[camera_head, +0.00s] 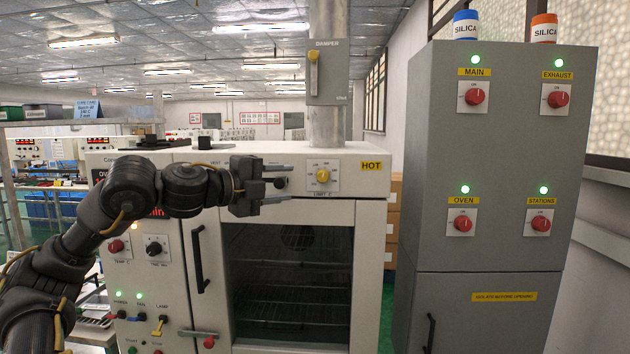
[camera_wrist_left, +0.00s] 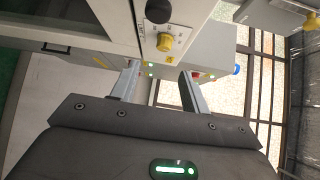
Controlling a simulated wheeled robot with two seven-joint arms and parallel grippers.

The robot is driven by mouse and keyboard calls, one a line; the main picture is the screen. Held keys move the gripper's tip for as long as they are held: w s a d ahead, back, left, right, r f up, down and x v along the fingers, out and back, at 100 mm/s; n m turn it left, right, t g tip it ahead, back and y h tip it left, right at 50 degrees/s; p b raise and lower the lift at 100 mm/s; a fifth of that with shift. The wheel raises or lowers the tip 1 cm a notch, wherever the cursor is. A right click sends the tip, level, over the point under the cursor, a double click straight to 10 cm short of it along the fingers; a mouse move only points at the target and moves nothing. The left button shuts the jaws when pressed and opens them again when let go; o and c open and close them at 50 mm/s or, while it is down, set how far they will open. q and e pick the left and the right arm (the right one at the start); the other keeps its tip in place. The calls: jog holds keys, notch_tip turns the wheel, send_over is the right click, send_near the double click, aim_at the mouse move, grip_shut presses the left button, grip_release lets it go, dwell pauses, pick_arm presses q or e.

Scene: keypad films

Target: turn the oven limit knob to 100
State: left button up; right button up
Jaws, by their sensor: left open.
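The oven limit knob (camera_head: 323,175) is a small yellow knob on a white plate marked with a scale and "LIMIT", on the upper front of the white oven (camera_head: 368,215). Its exact setting is too small to read. My left gripper (camera_head: 288,184) is open and empty, just left of the knob, its two fingers pointing right toward it and apart from it. In the left wrist view the yellow knob (camera_wrist_left: 165,42) shows beyond the open fingertips (camera_wrist_left: 160,72), with a black round knob (camera_wrist_left: 158,11) beside it. My right gripper is not in view.
A grey cabinet (camera_head: 490,150) with several red knobs stands at the right. The oven door handle (camera_head: 198,258) and lower left panel with a red knob (camera_head: 116,246) lie below my left arm. A damper box (camera_head: 328,72) with a yellow lever is on the duct above.

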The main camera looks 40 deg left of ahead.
aim_at(318, 178)
pick_arm(q)
jog(key=w+p, duration=0.2)
jog(key=w, duration=0.1)
jog(key=w+p, duration=0.2)
jog(key=w, duration=0.1)
jog(key=w+d+p, duration=0.1)
jog(key=w+p, duration=0.1)
jog(key=shift+w+r, duration=0.15)
jog(key=shift+w, duration=0.9)
jog(key=shift+f, duration=0.2)
jog(key=c, duration=1)
jog(key=shift+f, duration=0.1)
